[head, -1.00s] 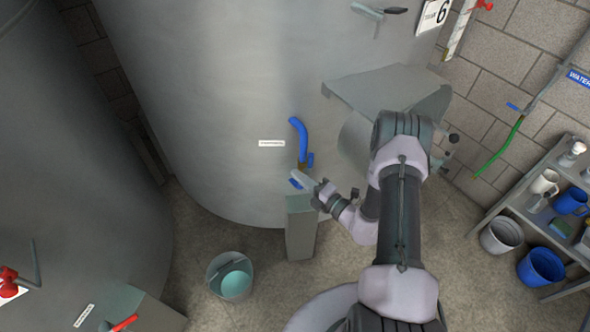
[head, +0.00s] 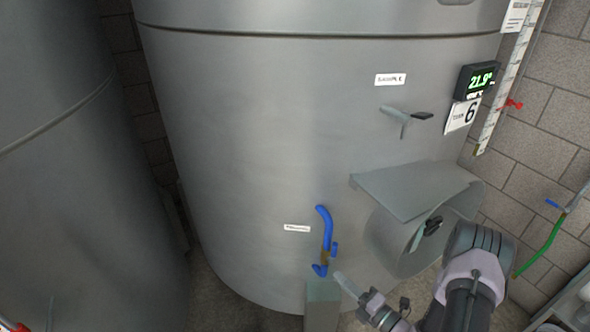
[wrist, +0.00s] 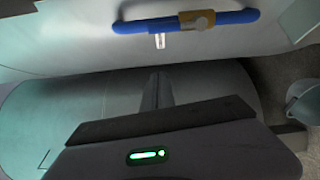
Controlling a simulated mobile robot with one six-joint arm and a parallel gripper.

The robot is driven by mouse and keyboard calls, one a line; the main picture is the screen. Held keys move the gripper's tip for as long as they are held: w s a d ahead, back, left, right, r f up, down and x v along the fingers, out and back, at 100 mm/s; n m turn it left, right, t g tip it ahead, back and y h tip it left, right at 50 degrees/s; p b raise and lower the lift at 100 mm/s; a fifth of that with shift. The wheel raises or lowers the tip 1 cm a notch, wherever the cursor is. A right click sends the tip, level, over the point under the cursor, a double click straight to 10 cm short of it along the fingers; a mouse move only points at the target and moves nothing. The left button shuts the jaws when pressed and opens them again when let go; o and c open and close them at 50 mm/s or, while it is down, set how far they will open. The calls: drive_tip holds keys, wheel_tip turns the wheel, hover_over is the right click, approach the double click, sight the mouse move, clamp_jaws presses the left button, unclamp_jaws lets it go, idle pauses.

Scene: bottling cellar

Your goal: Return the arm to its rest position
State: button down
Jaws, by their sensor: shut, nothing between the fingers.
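My gripper (head: 341,277) is low in the head view, at the foot of the big steel tank (head: 250,150). Its jaws are shut and empty, beside a blue-handled valve (head: 325,235) on the tank wall. In the wrist view the finger (wrist: 157,92) points up the picture, toward the blue handle (wrist: 185,20) with its brass part, and a gap shows between them. The gripper's body with a green light (wrist: 148,155) fills the bottom of that view. My arm reaches in from the bottom right of the head view.
A grey post (head: 322,305) stands under the valve, close to my gripper. A hooded manway (head: 415,200) juts from the tank above my arm. A green hose (head: 541,245) hangs on the right wall. A second tank (head: 80,160) stands left. A bucket (wrist: 303,103) shows at the wrist view's right.

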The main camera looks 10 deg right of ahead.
drive_tip(key=s+a+r+n+g+y+b, duration=0.1)
drive_tip(key=s+a+r+n+g+y, duration=0.15)
drive_tip(key=a+r+n+g, duration=0.7)
drive_tip(key=s+a+r+n+g+y+b, duration=0.15)
drive_tip(key=s+a+r+n+g, duration=0.25)
drive_tip(key=a+r+n, duration=0.65)
drive_tip(key=s+d+r+n+t+h+b, duration=0.1)
drive_tip(key=s+d+r+n+h, duration=0.2)
drive_tip(key=n, duration=0.8)
drive_tip(key=s+d+r+n+t+h+b, duration=0.1)
drive_tip(key=s+d+r+n+t+h, duration=0.1)
drive_tip(key=s+d+r+n+h, duration=0.2)
drive_tip(key=s+n+h, duration=0.3)
drive_tip(key=s+n, duration=0.3)
drive_tip(key=n, duration=0.1)
drive_tip(key=shift+s+n+h, duration=0.3)
drive_tip(key=shift+s+h, duration=0.1)
